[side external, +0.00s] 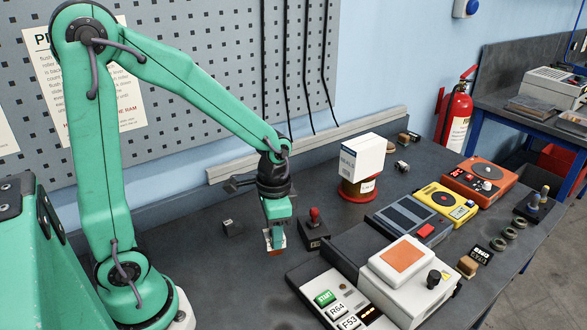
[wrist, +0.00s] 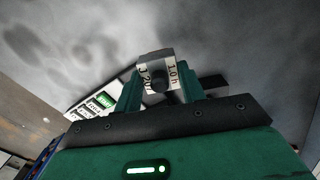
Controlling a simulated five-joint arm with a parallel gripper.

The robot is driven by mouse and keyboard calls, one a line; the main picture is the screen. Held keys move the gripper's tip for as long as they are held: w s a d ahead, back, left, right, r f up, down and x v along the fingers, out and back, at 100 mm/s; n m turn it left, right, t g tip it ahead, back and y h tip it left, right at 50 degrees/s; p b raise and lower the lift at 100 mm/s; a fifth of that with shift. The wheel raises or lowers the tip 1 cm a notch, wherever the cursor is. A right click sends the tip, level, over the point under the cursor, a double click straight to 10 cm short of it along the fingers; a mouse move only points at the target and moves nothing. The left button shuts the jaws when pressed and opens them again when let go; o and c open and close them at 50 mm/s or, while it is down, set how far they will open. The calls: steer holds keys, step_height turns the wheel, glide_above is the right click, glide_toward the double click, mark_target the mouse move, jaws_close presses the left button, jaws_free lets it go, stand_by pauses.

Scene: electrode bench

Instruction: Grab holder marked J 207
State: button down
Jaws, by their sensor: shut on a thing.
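My gripper (side external: 275,236) points down over the bench, left of the black box with a red knob (side external: 313,230). In the wrist view my gripper (wrist: 160,90) has its two green fingers closed on a small holder (wrist: 154,68). The holder has pale label faces, one reading "J 20" with the rest hidden, the other "1.0 h". In the side view only a small pale and orange-brown part of the holder shows between and below the fingers. I cannot tell whether it touches the bench.
A white control unit with an orange top plate (side external: 404,257) stands to the right. Bare bench lies in front and left.

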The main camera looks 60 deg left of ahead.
steer(key=s+d+r, duration=0.3)
steer(key=d+r, duration=0.2)
steer(key=d, duration=0.2)
steer(key=shift+s+d, duration=0.25)
steer(key=shift+s, duration=0.05)
stand_by(0.5)
